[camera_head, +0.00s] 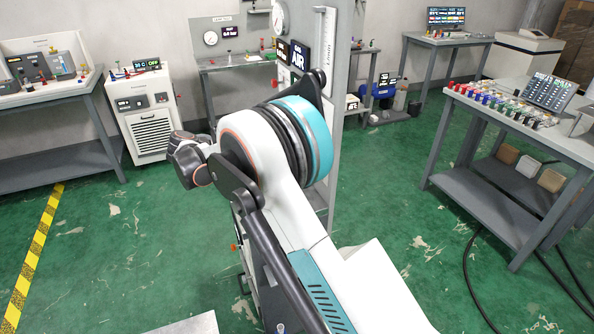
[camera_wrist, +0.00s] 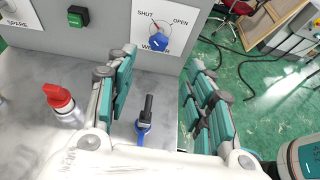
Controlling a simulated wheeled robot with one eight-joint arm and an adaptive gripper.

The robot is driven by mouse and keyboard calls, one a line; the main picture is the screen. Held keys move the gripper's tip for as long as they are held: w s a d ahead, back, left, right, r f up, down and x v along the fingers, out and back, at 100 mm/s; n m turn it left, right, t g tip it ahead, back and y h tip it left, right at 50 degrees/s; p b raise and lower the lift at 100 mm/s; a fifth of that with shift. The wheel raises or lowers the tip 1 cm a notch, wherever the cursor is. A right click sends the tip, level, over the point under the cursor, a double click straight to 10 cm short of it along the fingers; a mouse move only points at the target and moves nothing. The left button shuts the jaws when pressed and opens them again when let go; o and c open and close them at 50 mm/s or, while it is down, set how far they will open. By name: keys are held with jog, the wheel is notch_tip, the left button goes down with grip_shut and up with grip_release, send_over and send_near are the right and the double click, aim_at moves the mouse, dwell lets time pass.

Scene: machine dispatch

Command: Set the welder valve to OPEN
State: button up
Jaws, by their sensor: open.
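The welder plate (camera_wrist: 172,20) is at the top of the wrist view, on an upright panel, with SHUT printed upper left and OPEN to the right. A blue knob (camera_wrist: 158,43) sits on it, partly covering the word WELDER. A thin red mark runs from the knob up toward SHUT. My gripper (camera_wrist: 163,65) is open and empty, its teal-padded fingers to either side of and below the knob in the picture, apart from it. In the head view the welder plate cannot be made out.
A red-capped fitting (camera_wrist: 58,96) stands left of my fingers, and a green switch (camera_wrist: 78,16) is on the panel. The head view shows an AIR sign (camera_head: 298,57), a white chiller (camera_head: 148,108) and a right-hand bench (camera_head: 510,190).

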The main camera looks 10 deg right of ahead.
jog(key=b+x, duration=0.2)
jog(key=x, duration=1.1)
jog(key=shift+f+b, duration=0.3)
jog(key=shift+w, duration=0.15)
jog(key=c, duration=1.1)
